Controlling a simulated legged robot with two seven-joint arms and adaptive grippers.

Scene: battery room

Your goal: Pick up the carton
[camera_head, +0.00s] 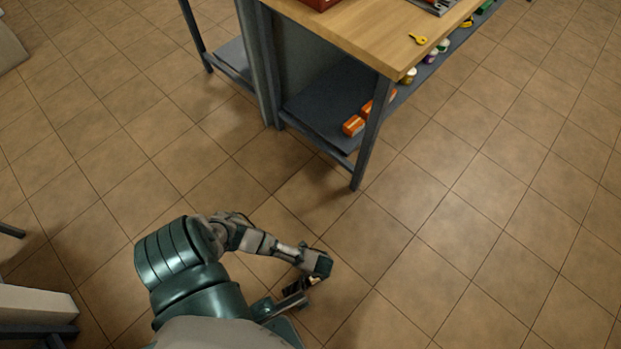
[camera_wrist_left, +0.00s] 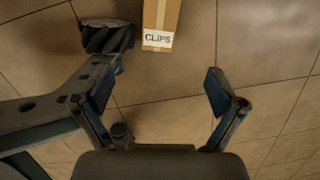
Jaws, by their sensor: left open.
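The carton (camera_wrist_left: 160,22) is a brown box with a lighter tape strip and a white label reading CLIPS. It shows at the top edge of the left wrist view, over the tiled floor, and its far end is cut off. My left gripper (camera_wrist_left: 161,78) is open and empty, its two fingers apart on either side below the carton, not touching it. In the head view my left arm reaches down to the lower middle, and its end hides the fingers. I cannot make out the carton clearly there. My right gripper is not in view.
A workbench (camera_head: 345,35) with a wooden top stands ahead, its near leg close to the middle. Orange boxes (camera_head: 353,125) lie on its lower shelf (camera_head: 318,108). A yellow key (camera_head: 418,39) lies on top. The tiled floor at right is clear. A pale object (camera_head: 35,303) stands at lower left.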

